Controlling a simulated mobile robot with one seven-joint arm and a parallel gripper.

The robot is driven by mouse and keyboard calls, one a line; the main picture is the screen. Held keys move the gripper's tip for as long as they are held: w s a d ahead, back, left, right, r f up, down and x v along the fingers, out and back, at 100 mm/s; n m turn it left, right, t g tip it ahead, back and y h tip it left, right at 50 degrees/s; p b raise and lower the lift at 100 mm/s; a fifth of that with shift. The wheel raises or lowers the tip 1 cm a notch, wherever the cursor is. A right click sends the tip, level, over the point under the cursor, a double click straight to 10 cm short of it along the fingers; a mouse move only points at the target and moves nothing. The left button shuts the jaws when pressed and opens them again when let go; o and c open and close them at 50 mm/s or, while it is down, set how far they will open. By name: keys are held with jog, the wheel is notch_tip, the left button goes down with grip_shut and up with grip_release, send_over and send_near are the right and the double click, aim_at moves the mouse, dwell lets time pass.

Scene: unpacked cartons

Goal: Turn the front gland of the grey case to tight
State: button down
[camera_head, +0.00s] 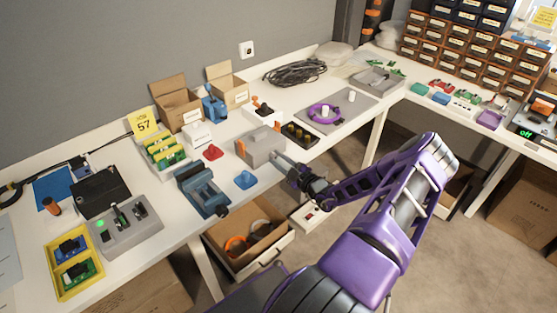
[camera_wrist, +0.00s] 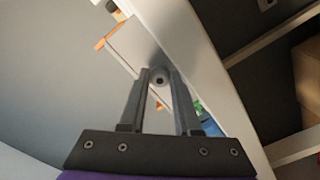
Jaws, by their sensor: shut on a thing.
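The grey case (camera_head: 264,148) sits near the front edge of the table, with small orange parts on it. In the wrist view part of the grey case (camera_wrist: 126,44) shows beyond the fingers. My gripper (camera_head: 279,161) reaches the case's front from the right. In the wrist view my gripper (camera_wrist: 160,78) is shut on the front gland (camera_wrist: 160,76), a round grey piece with a dark centre. In the head view the fingers largely hide the gland. How far it is turned cannot be told.
A blue vise (camera_head: 204,190) and a blue block (camera_head: 246,180) stand left of the case. A dark tray (camera_head: 300,135) is close behind on the right. Free floor lies to the right.

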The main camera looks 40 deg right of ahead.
jog(key=shift+m, duration=0.4)
jog(key=c, duration=0.6)
grip_release()
jog(key=shift+s+a+f, duration=0.1)
